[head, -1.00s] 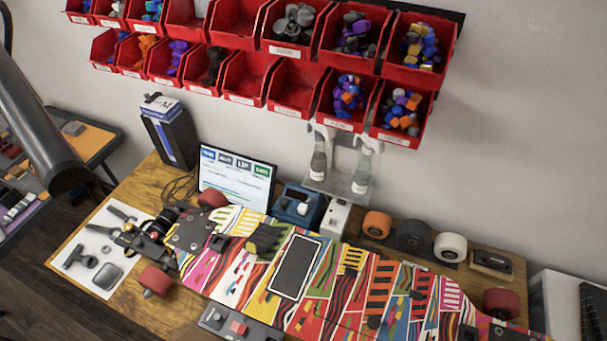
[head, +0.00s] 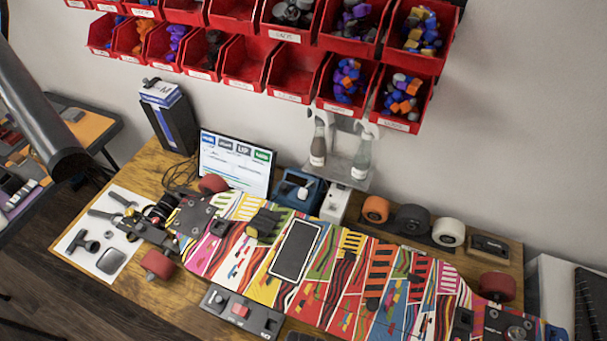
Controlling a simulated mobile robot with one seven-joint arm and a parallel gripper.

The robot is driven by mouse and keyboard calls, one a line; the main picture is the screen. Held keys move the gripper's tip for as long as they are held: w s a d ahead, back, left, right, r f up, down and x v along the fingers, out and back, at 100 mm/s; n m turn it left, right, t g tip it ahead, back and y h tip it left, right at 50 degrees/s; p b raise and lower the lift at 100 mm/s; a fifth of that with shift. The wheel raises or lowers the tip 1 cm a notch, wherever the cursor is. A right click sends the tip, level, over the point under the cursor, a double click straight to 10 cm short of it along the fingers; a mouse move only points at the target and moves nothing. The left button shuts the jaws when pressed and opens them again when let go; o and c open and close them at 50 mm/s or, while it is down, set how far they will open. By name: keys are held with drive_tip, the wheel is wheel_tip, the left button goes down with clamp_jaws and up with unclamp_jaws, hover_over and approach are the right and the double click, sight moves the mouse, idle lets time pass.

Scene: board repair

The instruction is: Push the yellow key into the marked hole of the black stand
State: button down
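I cannot make out a yellow key in the head view. I cannot tell which thing is the black stand, and no marked hole shows clearly. A dark grey block with a red piece (head: 262,321) lies at the front edge of the bench, and a tall black box (head: 172,127) stands at the back left. My gripper is not in view.
A colourful skateboard deck (head: 341,262) covers much of the wooden bench (head: 133,180). A white mat with tools (head: 127,272) lies left. A screen (head: 236,161) and several wheels (head: 411,218) stand behind the deck. Red bins (head: 251,68) hang on the wall.

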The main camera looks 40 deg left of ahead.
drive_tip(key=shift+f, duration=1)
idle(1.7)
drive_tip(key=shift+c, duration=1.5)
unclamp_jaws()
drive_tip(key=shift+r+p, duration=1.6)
drive_tip(key=shift+p, duration=0.25)
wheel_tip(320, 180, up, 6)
drive_tip(key=p, duration=0.6)
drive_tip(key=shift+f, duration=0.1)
